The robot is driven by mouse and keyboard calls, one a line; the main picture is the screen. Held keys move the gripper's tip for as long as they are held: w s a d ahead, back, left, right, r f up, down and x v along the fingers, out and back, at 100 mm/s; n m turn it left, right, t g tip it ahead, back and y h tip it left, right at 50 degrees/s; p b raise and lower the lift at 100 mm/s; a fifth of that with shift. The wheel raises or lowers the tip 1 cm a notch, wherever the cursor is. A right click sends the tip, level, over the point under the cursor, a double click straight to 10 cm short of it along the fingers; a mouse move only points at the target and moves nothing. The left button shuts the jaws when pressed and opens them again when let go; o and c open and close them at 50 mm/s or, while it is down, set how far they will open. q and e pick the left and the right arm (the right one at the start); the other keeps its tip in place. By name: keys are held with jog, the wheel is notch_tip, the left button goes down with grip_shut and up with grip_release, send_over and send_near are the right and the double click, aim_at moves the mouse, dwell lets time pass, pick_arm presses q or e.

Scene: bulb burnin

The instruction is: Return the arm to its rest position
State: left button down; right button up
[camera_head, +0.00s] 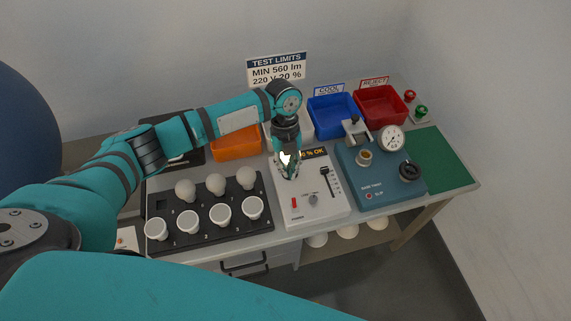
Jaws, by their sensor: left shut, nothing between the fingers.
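My left arm (225,115) reaches in from the left, over the bench. It bends down at the wrist, above the white test unit (318,211). My left gripper (288,172) points down at the unit's back left part. It is shut, with nothing held that I can make out. A bright white glow shows at the fingers, perhaps a lit bulb; the gripper hides most of that spot. The unit's display reads partly "% OK". My right gripper is not in view.
A black tray (176,250) with several white bulbs stands at left. Orange (237,144), blue (334,113) and red (381,104) bins line the back. A blue unit (372,190) with a gauge stands right of the test unit. The green mat (443,160) is clear.

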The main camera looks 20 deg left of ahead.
pick_arm(q)
jog(key=s+d+f+n+t+h, duration=0.2)
jog(key=s+d+f+n, duration=0.1)
jog(key=s+d+n, duration=0.75)
jog(key=s+a+r+n+t+y, duration=0.3)
jog(key=s+a+r+n+t, duration=0.1)
jog(key=s+a+n, duration=1.15)
notch_tip(320, 180, down, 30)
jog(key=d+g+b, duration=0.1)
jog(key=g+b, duration=0.1)
jog(key=b, duration=0.3)
jog(key=s+a+f+b, duration=0.1)
jog(key=s+f+b, duration=0.1)
jog(key=s+f, duration=0.6)
jog(key=s+a+f+b, duration=0.1)
jog(key=s+f+b, duration=0.2)
jog(key=s+f, duration=0.5)
notch_tip(320, 180, down, 6)
jog(key=shift+s+a+r+n+g, duration=0.1)
jog(key=shift+s+a+n+g, duration=0.05)
jog(key=shift+a+n+g, duration=0.2)
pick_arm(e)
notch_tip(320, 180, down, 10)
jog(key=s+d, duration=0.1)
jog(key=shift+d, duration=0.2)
